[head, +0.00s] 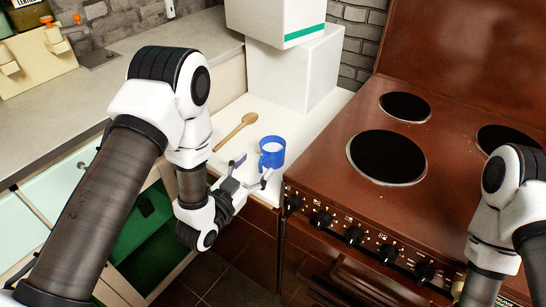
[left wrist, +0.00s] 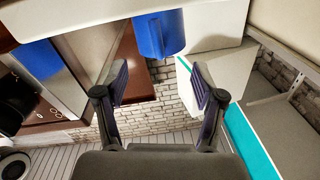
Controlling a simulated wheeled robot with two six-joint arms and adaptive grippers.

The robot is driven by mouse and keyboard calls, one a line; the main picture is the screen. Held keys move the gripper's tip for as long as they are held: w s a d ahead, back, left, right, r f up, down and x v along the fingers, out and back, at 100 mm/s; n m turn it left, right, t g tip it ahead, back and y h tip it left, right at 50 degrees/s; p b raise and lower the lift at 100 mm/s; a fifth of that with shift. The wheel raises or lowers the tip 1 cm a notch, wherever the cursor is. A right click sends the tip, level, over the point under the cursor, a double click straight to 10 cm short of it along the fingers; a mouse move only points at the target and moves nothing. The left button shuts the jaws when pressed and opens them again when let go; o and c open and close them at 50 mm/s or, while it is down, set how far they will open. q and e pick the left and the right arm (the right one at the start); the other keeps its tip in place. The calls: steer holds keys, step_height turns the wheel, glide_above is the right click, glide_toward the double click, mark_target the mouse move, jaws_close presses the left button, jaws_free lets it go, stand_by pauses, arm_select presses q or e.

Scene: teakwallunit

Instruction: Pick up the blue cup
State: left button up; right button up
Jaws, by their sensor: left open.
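The blue cup (head: 273,153) stands upright on the white counter, near its front edge and left of the stove. Its handle is on the side facing my left gripper. My left gripper (head: 253,173) is open and empty, just in front of the cup and a little to its left in the head view. In the left wrist view the cup (left wrist: 155,36) shows at the top, beyond the two spread fingers (left wrist: 161,84) and not between them. My right arm enters at the right of the head view, but I cannot see its gripper.
A wooden spoon (head: 234,132) lies left of the cup. White boxes (head: 295,68) stand stacked behind it. The brown stove (head: 330,190) with black hotplates adjoins on the right. A green open drawer (head: 150,240) is below left. A second blue shape (left wrist: 38,58) looks like a reflection.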

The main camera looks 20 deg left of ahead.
mark_target(259, 162)
arm_select(q)
steer(key=x, duration=0.4)
steer(key=shift+w+f, duration=0.1)
steer(key=shift+f, duration=0.15)
jaws_close()
steer(key=shift+r, duration=0.15)
